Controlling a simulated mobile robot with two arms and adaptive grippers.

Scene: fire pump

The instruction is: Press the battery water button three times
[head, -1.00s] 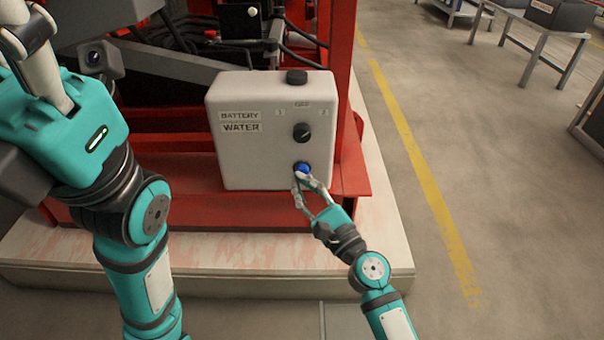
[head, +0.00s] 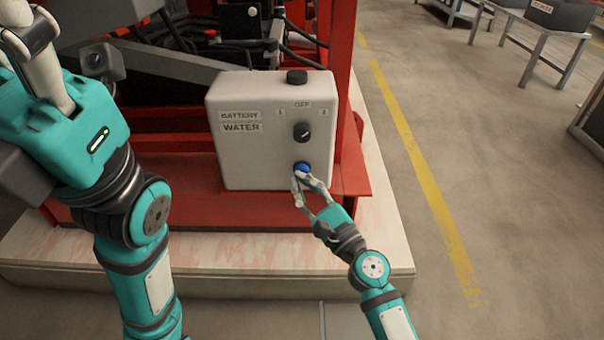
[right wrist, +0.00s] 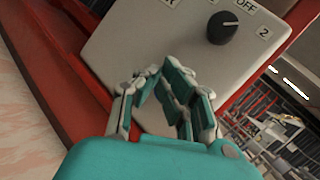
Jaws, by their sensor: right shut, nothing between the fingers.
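The battery water box (head: 262,157) is a pale grey box with the labels "BATTERY" and "WATER" on its front. Its blue round button (head: 302,167) sits low on the right of the front face, under a black rotary knob (head: 302,132). My right gripper (head: 299,176) is shut and empty, its fingertips right at the button's lower edge; I cannot tell whether they touch it.
The box is mounted on a red steel frame (head: 190,217) on a pale plinth (head: 230,252). Black hoses and machinery fill the space behind. Open concrete floor with a yellow line (head: 420,180) lies to the right, with a metal table (head: 530,30) farther back.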

